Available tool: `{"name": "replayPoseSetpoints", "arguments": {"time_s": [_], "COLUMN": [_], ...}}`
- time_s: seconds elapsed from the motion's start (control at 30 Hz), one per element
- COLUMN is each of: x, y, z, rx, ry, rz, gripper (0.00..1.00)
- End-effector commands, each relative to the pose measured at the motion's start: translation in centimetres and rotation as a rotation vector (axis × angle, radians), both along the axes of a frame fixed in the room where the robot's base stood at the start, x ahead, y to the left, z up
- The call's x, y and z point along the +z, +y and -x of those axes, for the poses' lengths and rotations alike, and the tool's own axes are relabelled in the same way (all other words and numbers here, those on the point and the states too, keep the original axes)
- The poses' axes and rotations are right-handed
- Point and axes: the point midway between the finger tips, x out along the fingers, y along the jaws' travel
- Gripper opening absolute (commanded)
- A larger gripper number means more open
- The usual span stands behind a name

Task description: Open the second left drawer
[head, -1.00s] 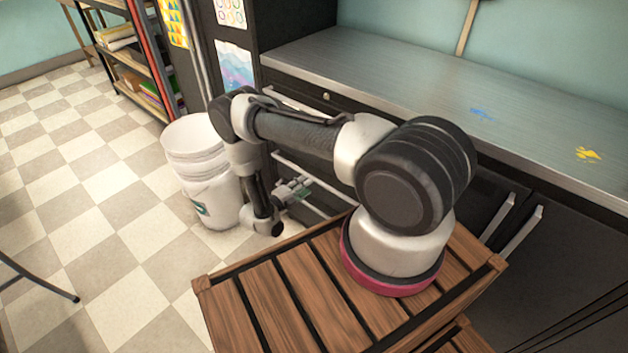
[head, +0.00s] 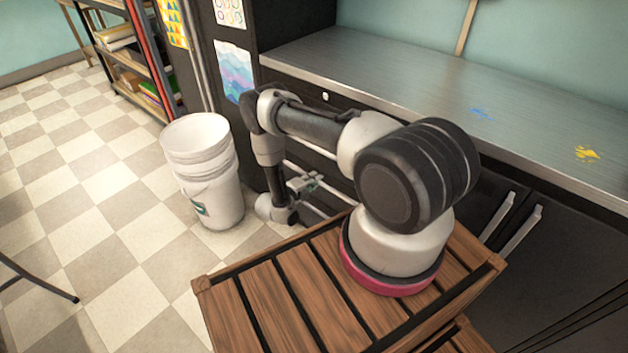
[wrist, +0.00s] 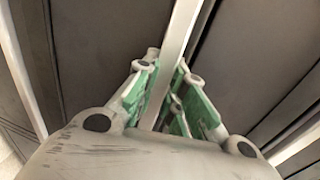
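The drawer front (wrist: 95,50) fills the wrist view as dark grey panels with several pale metal bar handles. One bar handle (wrist: 182,35) runs down the middle of that view and passes between the green-padded fingers of my gripper (wrist: 167,75). The fingers lie close on both sides of this bar, but whether they press on it is unclear. In the head view my gripper (head: 304,184) is at the drawer stack, beside the long handles (head: 310,150), under the counter. My arm hides part of the drawers. All the drawers in view look closed.
A metal counter (head: 400,75) runs above the drawers. A white bucket stack (head: 205,170) stands on the floor left of my arm. Cabinet doors with upright handles (head: 520,230) are at the right.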

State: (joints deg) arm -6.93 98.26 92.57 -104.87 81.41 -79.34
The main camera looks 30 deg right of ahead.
Motion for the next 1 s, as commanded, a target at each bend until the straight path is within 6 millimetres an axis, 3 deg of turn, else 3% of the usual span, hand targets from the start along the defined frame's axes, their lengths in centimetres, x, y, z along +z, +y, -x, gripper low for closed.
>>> {"name": "replayPoseSetpoints", "arguments": {"time_s": [0.27,0.47,0.67,1.0], "x": [0.0,-0.1,0.0,-0.1], "y": [0.2,1.8,5.6,14.5], "z": [0.1,0.5,1.8,5.1], "rx": [0.001,0.004,0.008,0.009], "ry": [0.000,0.001,0.001,0.000], "rz": [-0.001,-0.002,-0.002,-0.002], "gripper": [0.00,0.00,0.00,0.00]}}
